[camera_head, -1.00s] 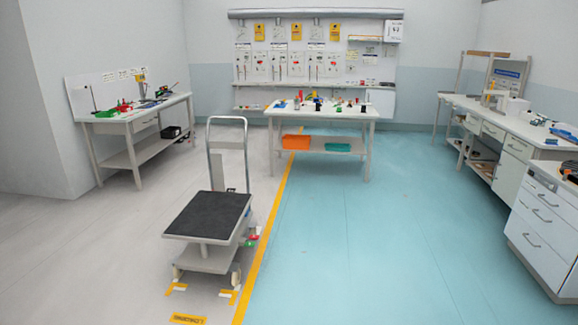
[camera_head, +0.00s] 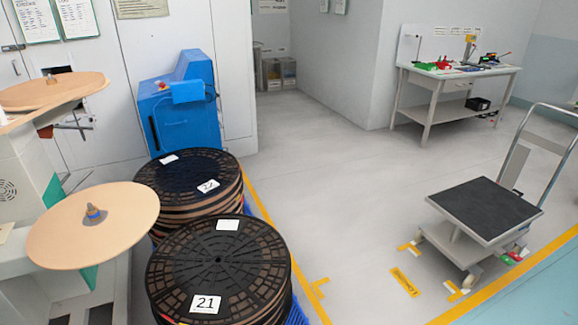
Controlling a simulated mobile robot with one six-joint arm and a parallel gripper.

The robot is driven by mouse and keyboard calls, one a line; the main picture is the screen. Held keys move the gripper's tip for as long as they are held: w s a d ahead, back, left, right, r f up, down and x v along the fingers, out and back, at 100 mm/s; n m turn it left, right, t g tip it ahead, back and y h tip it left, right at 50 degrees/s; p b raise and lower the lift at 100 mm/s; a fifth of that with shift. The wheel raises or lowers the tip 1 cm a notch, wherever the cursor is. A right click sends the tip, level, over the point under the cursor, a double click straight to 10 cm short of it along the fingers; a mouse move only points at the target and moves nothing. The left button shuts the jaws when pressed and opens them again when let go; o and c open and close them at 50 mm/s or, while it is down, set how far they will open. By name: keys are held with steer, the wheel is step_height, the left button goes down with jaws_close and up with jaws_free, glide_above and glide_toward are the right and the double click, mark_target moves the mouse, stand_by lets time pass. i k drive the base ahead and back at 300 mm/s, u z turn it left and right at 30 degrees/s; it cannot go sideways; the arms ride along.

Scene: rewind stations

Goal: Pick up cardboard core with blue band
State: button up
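I cannot make out a cardboard core with a blue band in this view. A small grey hub (camera_head: 94,212) with some blue at its base stands in the middle of a round tan disc (camera_head: 60,238) at the left. It is too small to tell more about it. A second tan disc (camera_head: 40,92) with a small peg is higher at the left edge. My gripper is not in view.
Two stacks of black reels, a front one (camera_head: 240,260) and a rear one (camera_head: 190,178), stand at lower left. A blue machine (camera_head: 185,115) is behind them. A cart (camera_head: 485,208) stands at right and a workbench (camera_head: 455,78) at the back. Grey floor between is clear.

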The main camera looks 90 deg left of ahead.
mark_target(95, 216)
steer(key=z, duration=0.95)
steer(key=k, duration=0.15)
steer(key=u, duration=2.95)
steer(key=k, duration=0.2)
steer(key=u, duration=2.05)
steer(key=k, duration=0.3)
steer(key=u, duration=1.45)
